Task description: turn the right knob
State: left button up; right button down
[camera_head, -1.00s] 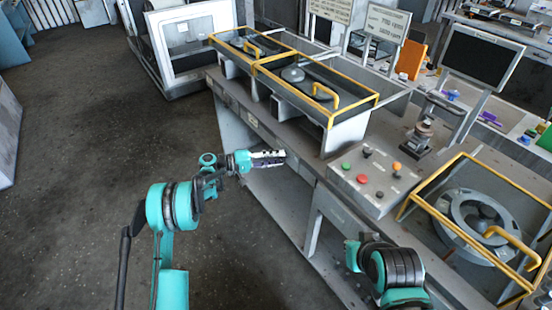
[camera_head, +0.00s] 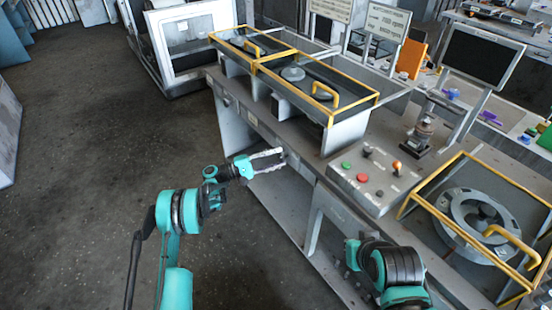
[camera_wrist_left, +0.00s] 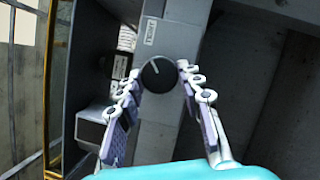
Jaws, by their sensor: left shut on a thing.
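In the left wrist view, a round black knob (camera_wrist_left: 158,74) with a pale pointer line sits on a grey panel face, below a small label. My left gripper (camera_wrist_left: 157,77) has its fingertips on either side of this knob and is shut on it. In the head view, my left gripper (camera_head: 283,154) is at the front face of the long grey workbench (camera_head: 305,190), and the knob is too small or hidden to make out there. My right gripper is not in view; only part of the right arm shows at the bottom.
A control box (camera_head: 374,180) with coloured buttons stands on the bench to the right. Beside it is a yellow-framed cover (camera_head: 462,238) over a round housing. Two yellow-framed lids (camera_head: 352,107) are at the back left. The floor (camera_head: 80,200) at left is clear.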

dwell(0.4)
pick_arm(q)
jog(key=o, duration=1.2)
jog(key=shift+c, duration=0.2)
jog(key=v, duration=1.2)
